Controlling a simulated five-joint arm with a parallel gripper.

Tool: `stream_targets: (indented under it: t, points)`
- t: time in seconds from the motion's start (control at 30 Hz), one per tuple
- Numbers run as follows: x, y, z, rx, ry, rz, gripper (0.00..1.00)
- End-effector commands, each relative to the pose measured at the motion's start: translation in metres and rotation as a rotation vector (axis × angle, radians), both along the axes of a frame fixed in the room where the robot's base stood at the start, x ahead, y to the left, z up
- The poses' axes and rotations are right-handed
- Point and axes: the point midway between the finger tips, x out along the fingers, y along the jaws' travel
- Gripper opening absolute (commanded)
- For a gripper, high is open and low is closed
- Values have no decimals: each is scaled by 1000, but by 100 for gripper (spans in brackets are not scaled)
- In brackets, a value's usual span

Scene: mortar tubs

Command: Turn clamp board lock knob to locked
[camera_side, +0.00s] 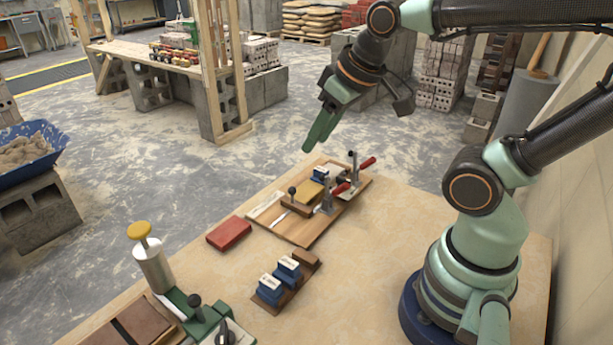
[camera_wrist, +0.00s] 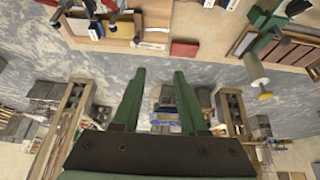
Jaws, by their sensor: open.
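The clamp board (camera_side: 303,232) is a wooden board lying on the table, with two upright toggle clamps with red handles (camera_side: 339,188) and a yellow block (camera_side: 309,192). A small black ball knob (camera_side: 292,190) stands at its left part; I cannot tell whether it is the lock knob or which way it is set. In the wrist view, part of the clamp board (camera_wrist: 120,44) shows at the upper left. My gripper (camera_side: 318,140) is above and beyond the board's far edge, apart from it. Its green fingers (camera_wrist: 159,72) are spread, with nothing between them.
A red block (camera_side: 229,233) lies left of the board. In front is a small wooden holder with blue blocks (camera_side: 288,268). A cylinder with a yellow top (camera_side: 153,262) and a green device with a black knob (camera_side: 195,303) stand at the front left.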

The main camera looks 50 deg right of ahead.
Motion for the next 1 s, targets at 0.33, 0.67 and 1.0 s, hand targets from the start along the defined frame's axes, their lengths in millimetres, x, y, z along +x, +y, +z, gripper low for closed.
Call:
stream_targets:
  t: [0.33, 0.67, 1.0]
  points:
    - [31, -73, -20, -48, 224, -23, 42]
    - [44, -155, -62, -15, 428, -13, 42]
    - [42, -179, -85, 9, 481, 0, 42]
